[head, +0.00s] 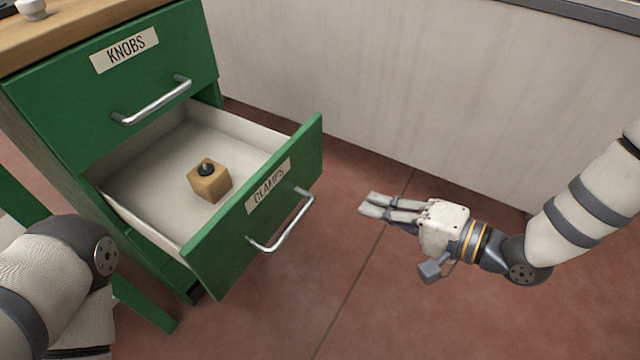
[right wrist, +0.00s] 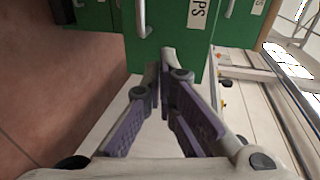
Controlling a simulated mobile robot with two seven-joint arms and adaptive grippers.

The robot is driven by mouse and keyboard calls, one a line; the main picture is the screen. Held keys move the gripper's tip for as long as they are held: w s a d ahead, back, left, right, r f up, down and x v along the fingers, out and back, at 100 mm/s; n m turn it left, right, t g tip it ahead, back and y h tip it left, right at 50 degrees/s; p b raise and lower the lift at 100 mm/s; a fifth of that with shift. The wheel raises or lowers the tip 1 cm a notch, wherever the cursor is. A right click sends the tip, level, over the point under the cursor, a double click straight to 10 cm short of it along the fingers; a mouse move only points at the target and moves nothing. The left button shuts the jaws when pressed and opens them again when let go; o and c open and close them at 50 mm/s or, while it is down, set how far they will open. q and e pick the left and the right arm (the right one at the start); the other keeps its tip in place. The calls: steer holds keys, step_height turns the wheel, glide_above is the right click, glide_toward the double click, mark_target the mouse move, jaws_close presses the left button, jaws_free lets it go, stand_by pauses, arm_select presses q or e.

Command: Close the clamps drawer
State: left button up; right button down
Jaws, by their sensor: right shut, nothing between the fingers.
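The clamps drawer (head: 255,215) is pulled out of the green cabinet in the head view, with its front facing right. Its front carries a CLAMPS label (head: 268,186) and a silver bar handle (head: 284,226). A small wooden block with a black knob (head: 209,181) sits inside it. My right gripper (head: 366,204) is shut and empty, to the right of the drawer front and apart from it, fingers pointing left toward it. In the right wrist view the fingertips (right wrist: 162,62) show in front of the green drawer front (right wrist: 172,32). My left gripper is not visible; only my left arm shows.
The knobs drawer (head: 120,80) above is shut, with its own handle (head: 152,101). A pale panel wall (head: 420,90) runs behind. The red-brown floor (head: 350,280) between the drawer front and my right gripper is clear. A wooden top (head: 70,25) covers the cabinet.

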step_height(320, 180, up, 6)
steer(key=w+y, duration=0.3)
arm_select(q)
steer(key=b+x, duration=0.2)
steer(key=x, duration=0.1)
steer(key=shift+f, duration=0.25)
arm_select(e)
glide_above(311, 146)
steer(key=s, duration=0.5)
steer(key=shift+s+a+f, duration=0.1)
steer(key=shift+s+f, duration=0.1)
steer(key=shift+f, duration=0.05)
